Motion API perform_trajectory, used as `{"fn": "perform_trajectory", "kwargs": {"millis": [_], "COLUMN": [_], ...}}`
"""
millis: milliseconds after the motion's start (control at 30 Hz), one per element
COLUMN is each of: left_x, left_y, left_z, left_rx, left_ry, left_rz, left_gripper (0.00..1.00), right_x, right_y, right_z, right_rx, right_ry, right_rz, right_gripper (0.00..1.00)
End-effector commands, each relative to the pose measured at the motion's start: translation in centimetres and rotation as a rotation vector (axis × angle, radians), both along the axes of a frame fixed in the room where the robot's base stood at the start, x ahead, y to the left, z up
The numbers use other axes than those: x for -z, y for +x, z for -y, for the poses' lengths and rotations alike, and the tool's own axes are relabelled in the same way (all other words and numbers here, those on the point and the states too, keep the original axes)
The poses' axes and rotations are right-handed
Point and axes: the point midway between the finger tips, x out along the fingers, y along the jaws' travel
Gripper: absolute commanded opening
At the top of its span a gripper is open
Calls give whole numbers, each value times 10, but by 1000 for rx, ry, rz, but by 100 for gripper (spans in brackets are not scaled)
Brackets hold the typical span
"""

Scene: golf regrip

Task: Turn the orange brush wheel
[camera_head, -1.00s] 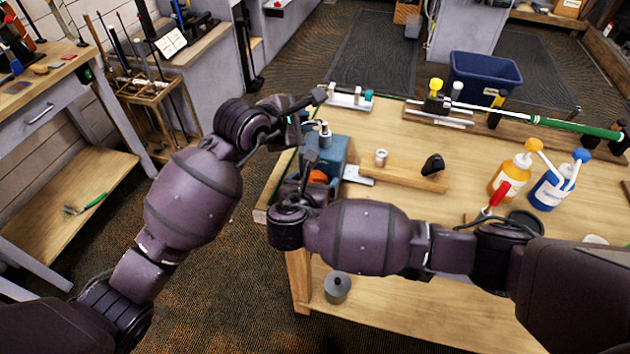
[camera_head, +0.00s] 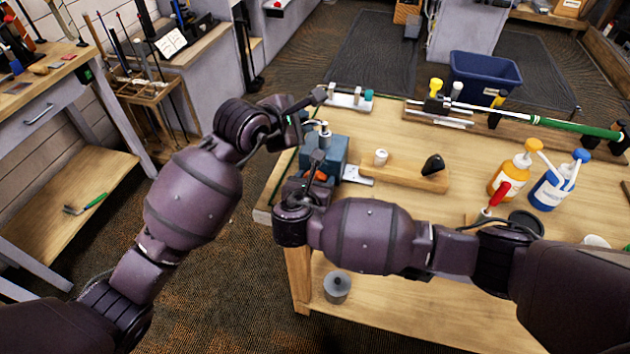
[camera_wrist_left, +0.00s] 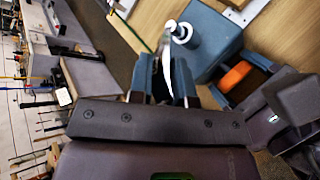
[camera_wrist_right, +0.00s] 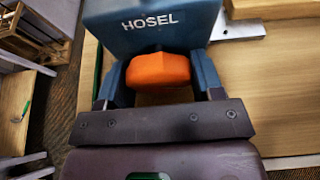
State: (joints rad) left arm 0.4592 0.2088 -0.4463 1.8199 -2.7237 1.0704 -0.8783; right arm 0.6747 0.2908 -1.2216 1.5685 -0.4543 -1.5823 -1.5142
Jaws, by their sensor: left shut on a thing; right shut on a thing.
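The orange brush wheel (camera_head: 320,175) sits at the front of a blue box (camera_head: 338,150) marked HOSEL, at the bench's left end. In the right wrist view the wheel (camera_wrist_right: 158,70) is between the fingers of my right gripper (camera_wrist_right: 160,82), which is shut on it. My left gripper (camera_head: 308,122) is beside the box top, at a metal post (camera_head: 325,130). In the left wrist view its fingers (camera_wrist_left: 165,88) are shut on a pale, curved metal piece (camera_wrist_left: 168,68) by the box's white-ringed top (camera_wrist_left: 181,33). The piece's lower end is hidden.
A wooden block (camera_head: 405,173) with a white cap and a black piece lies right of the box. Orange (camera_head: 508,177) and blue (camera_head: 556,187) bottles stand farther right. A green-gripped club (camera_head: 560,124) lies along the back.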

Motion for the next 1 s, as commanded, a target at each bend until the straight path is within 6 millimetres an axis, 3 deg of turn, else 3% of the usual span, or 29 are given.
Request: {"fn": "perform_trajectory", "kwargs": {"millis": [233,567,600,733,1000], "left_x": [0,0,0,0,0], "left_y": [0,0,0,0,0], "left_z": [0,0,0,0,0], "left_rx": [0,0,0,0,0], "left_ry": [0,0,0,0,0], "left_rz": [0,0,0,0,0], "left_gripper": [0,0,0,0,0], "right_x": [1,1,1,1,0], "right_y": [-1,-1,-1,-1,-1], "right_z": [0,0,-1,-1,-1], "right_rx": [-2,-1,-1,0,0], "right_ry": [176,195,195,194,194], "right_rz": [54,61,61,61,62], "right_gripper": [37,37,65,85,86]}}
